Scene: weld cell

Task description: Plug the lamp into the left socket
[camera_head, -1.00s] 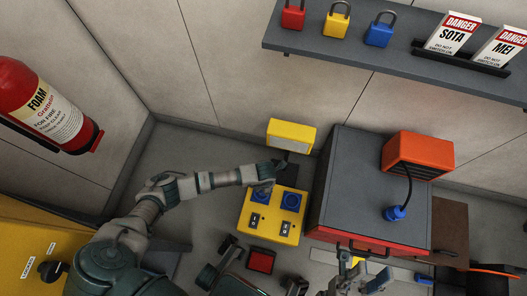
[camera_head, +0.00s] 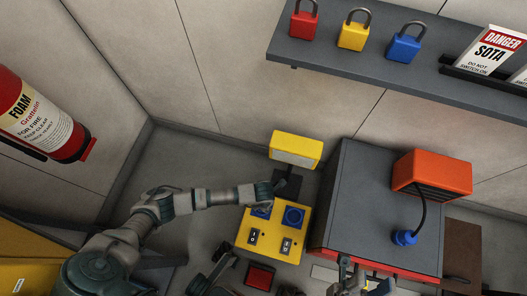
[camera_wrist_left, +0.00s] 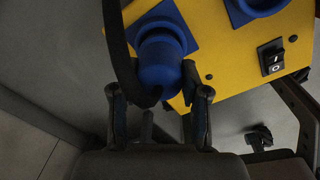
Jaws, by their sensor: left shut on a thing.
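The yellow socket box (camera_head: 268,238) has two blue sockets and two black switches. The right socket (camera_head: 293,216) is bare. My left gripper (camera_head: 264,205) is over the left socket (camera_head: 260,213) and partly covers it. In the left wrist view my left gripper (camera_wrist_left: 158,108) is shut on a blue plug (camera_wrist_left: 160,58) with a black cable. The plug lines up over the left socket's blue plate (camera_wrist_left: 165,14); how deep it sits is hidden. The yellow lamp (camera_head: 295,149) stands behind the box. My right gripper (camera_head: 352,283) is at the bottom edge, partly cut off.
A grey-topped red cabinet (camera_head: 365,205) stands right of the box. On it are an orange heater (camera_head: 433,172) and its blue plug (camera_head: 404,237). A shelf (camera_head: 400,66) with padlocks hangs above. A fire extinguisher (camera_head: 40,115) hangs at the left.

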